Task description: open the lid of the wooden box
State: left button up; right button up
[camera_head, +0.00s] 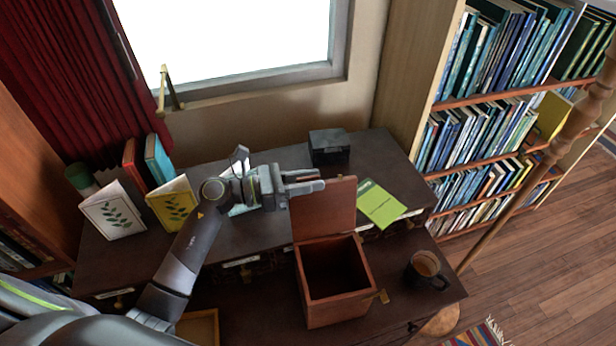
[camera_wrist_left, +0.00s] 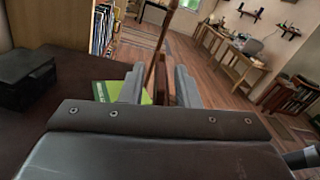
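The reddish-brown wooden box (camera_head: 340,312) stands on the lower front level of the dark desk, its dark inside showing. Its lid (camera_head: 325,211) stands raised, nearly upright, at the back edge of the box. My left gripper (camera_head: 314,180) is at the top edge of the lid, coming from the left with its two fingers apart. In the left wrist view the fingers (camera_wrist_left: 159,85) are also apart, with a narrow brown strip between them. I cannot tell whether a finger touches the lid. My right gripper is in neither view.
A green booklet (camera_head: 380,203) lies right of the lid, and a black box (camera_head: 329,146) stands behind. A mug (camera_head: 426,268) stands right of the wooden box. Upright books (camera_head: 172,203) stand at left; a full bookshelf (camera_head: 470,150) is at right.

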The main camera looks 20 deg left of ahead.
pick_arm(q)
grip_shut()
jog(key=shift+s+d+m+b, duration=0.45)
jog(key=shift+s+b, duration=0.2)
jog(key=shift+b, duration=0.25)
jog(key=shift+s+d+r+m+b, duration=0.25)
jog(key=shift+s+m+b, duration=0.15)
jog(key=shift+s+m, duration=0.1)
jog(key=shift+s+d+r+m+b, duration=0.1)
jog(key=shift+s+d+m+b, duration=0.1)
jog(key=shift+s+m+b, duration=0.2)
grip_release()
